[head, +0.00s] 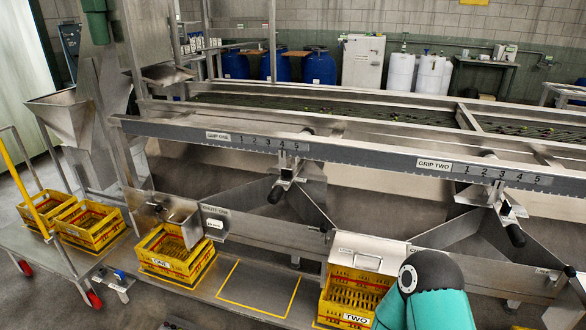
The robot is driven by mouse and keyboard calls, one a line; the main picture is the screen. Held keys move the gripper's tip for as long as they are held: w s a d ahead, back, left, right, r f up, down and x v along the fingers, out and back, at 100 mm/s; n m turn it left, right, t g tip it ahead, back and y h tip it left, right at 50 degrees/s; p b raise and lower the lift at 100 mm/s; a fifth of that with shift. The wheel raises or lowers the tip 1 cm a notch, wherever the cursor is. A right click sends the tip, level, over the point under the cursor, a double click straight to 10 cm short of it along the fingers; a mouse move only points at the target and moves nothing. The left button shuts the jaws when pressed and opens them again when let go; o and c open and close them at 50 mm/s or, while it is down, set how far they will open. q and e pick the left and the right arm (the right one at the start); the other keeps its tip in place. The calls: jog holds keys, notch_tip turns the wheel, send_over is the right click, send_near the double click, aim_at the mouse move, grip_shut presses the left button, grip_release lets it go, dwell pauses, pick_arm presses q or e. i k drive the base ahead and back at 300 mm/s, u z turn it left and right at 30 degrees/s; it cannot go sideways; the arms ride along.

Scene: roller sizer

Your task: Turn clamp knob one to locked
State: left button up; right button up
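The GRIP ONE label (218,136) and its scale of numbers 1 to 5 (268,143) are on the long grey rail. No locked or unlocked marking is readable there. The GRIP TWO scale (503,175) is farther right, with a similar clamp and a black knob (516,236) below it. A teal arm link of mine covers the lower right. Neither of my grippers shows, so their state is hidden.
A yellow crate labelled ONE (176,275) stands on the lower deck, and crate TWO (350,300) is partly behind my arm. A yellow outlined space (258,288) between them is empty. A WASTE ONE chute (215,216) sticks out above crate ONE. More yellow crates (88,225) stand left.

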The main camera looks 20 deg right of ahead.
aim_at(287, 173)
jog(key=i, duration=0.9)
jog(key=u, duration=0.05)
